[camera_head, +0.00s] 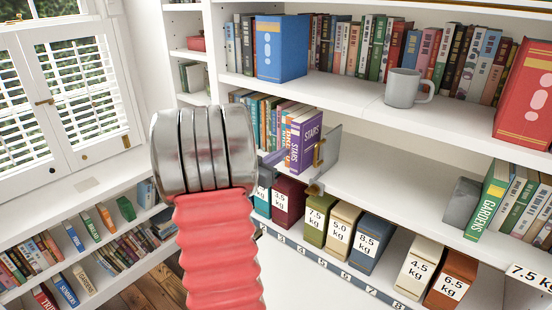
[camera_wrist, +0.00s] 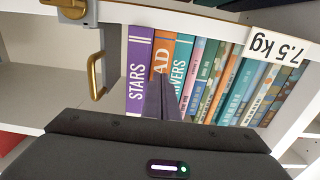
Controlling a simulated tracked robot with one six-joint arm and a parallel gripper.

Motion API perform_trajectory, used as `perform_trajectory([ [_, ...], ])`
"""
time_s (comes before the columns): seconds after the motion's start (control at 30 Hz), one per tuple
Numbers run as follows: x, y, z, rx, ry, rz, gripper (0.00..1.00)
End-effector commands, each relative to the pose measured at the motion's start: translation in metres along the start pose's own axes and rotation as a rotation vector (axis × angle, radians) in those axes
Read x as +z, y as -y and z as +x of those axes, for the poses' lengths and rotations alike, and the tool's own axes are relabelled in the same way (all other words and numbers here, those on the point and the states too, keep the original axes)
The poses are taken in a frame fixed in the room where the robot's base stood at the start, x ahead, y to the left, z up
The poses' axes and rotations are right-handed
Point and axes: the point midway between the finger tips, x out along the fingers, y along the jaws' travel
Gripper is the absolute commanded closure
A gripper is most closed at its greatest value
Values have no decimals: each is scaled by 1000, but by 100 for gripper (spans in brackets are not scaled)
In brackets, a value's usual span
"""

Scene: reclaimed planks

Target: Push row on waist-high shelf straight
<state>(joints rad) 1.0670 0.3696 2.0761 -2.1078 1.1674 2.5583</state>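The row of upright books (camera_head: 272,125) stands on the middle shelf in the head view, partly hidden behind my arm. A purple book lettered STARS (camera_head: 304,146) ends the row at the right. The wrist view is upside down. There the STARS book (camera_wrist: 138,70) is at the left, then an orange book (camera_wrist: 161,52), a teal book (camera_wrist: 183,62) and several more. My gripper (camera_wrist: 165,85) has its dark fingers together, in front of the orange and teal spines. It looks empty. I cannot tell whether the fingertips touch the spines.
A grey panel with a brass handle (camera_head: 319,152) stands beside the STARS book. The shelf right of it is clear as far as a grey block (camera_head: 462,202) and the GARDENS book (camera_head: 488,200). Weight-labelled boxes (camera_head: 343,230) stand below; a mug (camera_head: 404,88) stands above.

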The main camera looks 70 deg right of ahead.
Motion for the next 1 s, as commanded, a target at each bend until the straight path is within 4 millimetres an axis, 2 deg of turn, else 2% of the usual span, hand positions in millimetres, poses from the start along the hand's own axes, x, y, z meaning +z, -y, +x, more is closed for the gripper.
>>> perform_trajectory([
  [1.0,0,0,11,1,1,0,100],
])
